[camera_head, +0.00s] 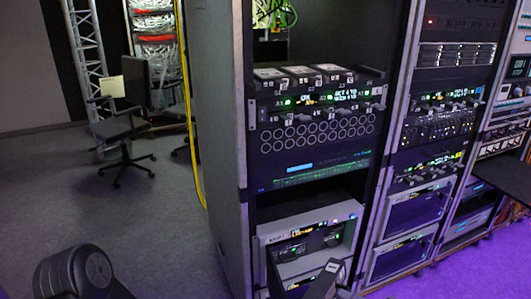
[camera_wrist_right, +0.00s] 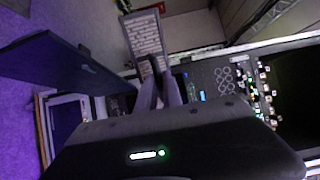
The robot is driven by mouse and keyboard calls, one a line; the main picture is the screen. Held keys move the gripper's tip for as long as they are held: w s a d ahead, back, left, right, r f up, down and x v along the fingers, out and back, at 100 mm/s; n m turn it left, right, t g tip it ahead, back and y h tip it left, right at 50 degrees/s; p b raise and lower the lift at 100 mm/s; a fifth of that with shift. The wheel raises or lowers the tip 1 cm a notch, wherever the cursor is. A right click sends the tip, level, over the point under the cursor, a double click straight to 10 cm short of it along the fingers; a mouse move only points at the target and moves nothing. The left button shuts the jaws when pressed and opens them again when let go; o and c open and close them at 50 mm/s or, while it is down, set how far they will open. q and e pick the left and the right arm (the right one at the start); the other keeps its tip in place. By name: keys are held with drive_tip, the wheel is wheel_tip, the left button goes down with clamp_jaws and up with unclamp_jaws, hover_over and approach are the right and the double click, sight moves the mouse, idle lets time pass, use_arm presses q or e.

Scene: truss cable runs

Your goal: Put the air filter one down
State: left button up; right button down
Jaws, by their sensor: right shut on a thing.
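In the right wrist view, my right gripper (camera_wrist_right: 160,88) is shut, its two dark fingers close together. At the fingertips is a pale rectangular panel with a slatted face and a thin frame, the air filter (camera_wrist_right: 144,38). It is tilted and sticks out beyond the fingers. I cannot make out the filter in the head view. My left gripper is in neither view; only a dark rounded part of my arm shows at the lower left of the head view.
A tall rack (camera_head: 222,150) stands in the middle, with a grey open-fronted unit (camera_head: 345,212) low in it. More racks stand to the right. A dark flat panel (camera_wrist_right: 62,58) juts out in the wrist view. An office chair (camera_head: 122,128) stands behind left, with free floor (camera_head: 150,215) before it.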

drive_tip(key=shift+w+a+r+m+t+h, duration=0.1)
drive_tip(key=shift+a+r+m+t+h, duration=0.15)
drive_tip(key=shift+r+m+t+h, duration=0.25)
drive_tip(key=shift+w+a+m+t+h, duration=0.1)
drive_tip(key=shift+a+m+t+h, duration=0.05)
drive_tip(key=shift+m+t+h, duration=0.9)
drive_tip(key=m+t+h, duration=0.1)
drive_tip(key=f+m+t+h, duration=0.1)
drive_tip(key=h, duration=0.1)
drive_tip(key=shift+s+d, duration=0.2)
drive_tip(key=shift+d, duration=0.2)
